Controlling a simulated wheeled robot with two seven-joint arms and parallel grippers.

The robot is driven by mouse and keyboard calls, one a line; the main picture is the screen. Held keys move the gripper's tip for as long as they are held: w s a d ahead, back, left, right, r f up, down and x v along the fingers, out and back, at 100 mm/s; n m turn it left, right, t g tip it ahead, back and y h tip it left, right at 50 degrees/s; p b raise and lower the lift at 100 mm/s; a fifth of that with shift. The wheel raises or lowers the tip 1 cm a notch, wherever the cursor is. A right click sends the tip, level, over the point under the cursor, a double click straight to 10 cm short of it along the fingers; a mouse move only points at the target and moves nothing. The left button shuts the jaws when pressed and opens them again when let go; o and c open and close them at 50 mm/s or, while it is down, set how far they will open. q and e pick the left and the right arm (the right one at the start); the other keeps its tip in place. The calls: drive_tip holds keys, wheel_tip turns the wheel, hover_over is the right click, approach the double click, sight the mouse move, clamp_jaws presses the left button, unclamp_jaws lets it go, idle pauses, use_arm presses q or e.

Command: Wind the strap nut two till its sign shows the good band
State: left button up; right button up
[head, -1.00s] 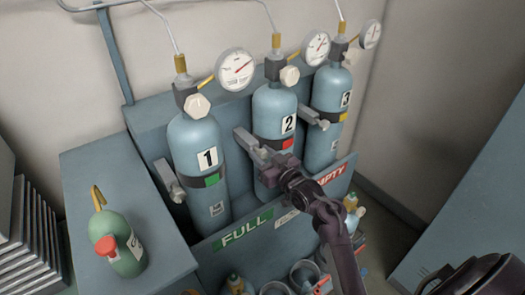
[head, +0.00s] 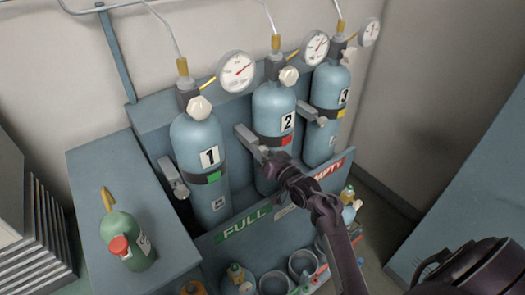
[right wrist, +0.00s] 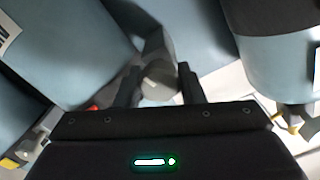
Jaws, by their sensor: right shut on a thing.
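Cylinder two (head: 272,110) is a pale blue bottle with a "2" label, in the middle of the rack. Its dark strap carries a red sign (head: 286,141). The strap nut two sits at the end of a grey bracket (head: 246,138) on the strap's left side; my gripper mostly hides it in the head view. My right gripper (head: 270,160) is shut on this nut. In the right wrist view the grey nut (right wrist: 158,82) sits between the two dark fingers (right wrist: 160,88). My left gripper is not in view.
Cylinder one (head: 200,140) has a green strap sign, and cylinder three (head: 327,90) a yellow one. Gauges (head: 235,70) stand above. A rack front panel with FULL (head: 246,224) and EMPTY labels lies below my arm. A small green bottle (head: 128,240) stands at the left.

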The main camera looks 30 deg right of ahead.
drive_tip(key=o, duration=0.7)
drive_tip(key=s+d+b, duration=0.1)
drive_tip(key=s+b, duration=0.1)
drive_tip(key=s, duration=0.5)
drive_tip(key=shift+s, duration=0.35)
